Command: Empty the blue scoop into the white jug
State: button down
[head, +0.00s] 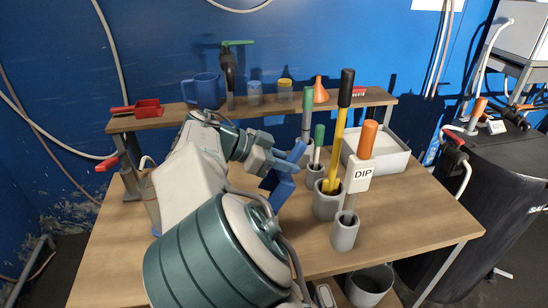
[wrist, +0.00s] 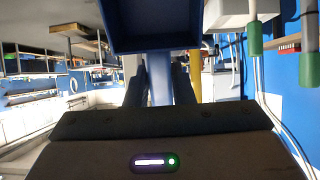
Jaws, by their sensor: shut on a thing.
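My gripper (head: 283,160) is shut on the handle of the blue scoop (head: 278,186) and holds it above the table, left of the grey cups. In the wrist view, the scoop's pan (wrist: 155,40) fills the top middle, with its handle (wrist: 160,88) between my fingers. I cannot tell what the scoop holds. The scoop looks tilted in the head view. I cannot make out a white jug for certain; a pale curved handle (head: 147,161) and a clear vessel edge (head: 149,190) show left of my arm, which hides the rest.
Grey cups (head: 328,203) hold yellow, green and orange-handled tools, one labelled DIP. A white tub (head: 401,160) stands behind them. The front-right tabletop is clear.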

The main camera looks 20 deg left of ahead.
jog(key=d+y, duration=0.1)
jog(key=w+f+g+y, duration=0.1)
jog(key=d+g+y, duration=0.1)
jog(key=shift+w+d+f, duration=0.25)
jog(key=shift+d, duration=0.05)
jog(key=shift+w+d+f+g+y+b, duration=0.2)
jog(key=shift+f+g+y, duration=0.45)
jog(key=shift+y, duration=0.55)
jog(key=shift+w+d+f+g+y+b, duration=0.15)
jog(key=shift+d+f+g+y, duration=0.25)
jog(key=shift+g+y, duration=0.6)
jog(key=shift+w+d+f+g+y, duration=0.15)
jog(key=shift+f+g+y, duration=0.4)
jog(key=shift+y, duration=0.85)
jog(key=shift+f, duration=0.1)
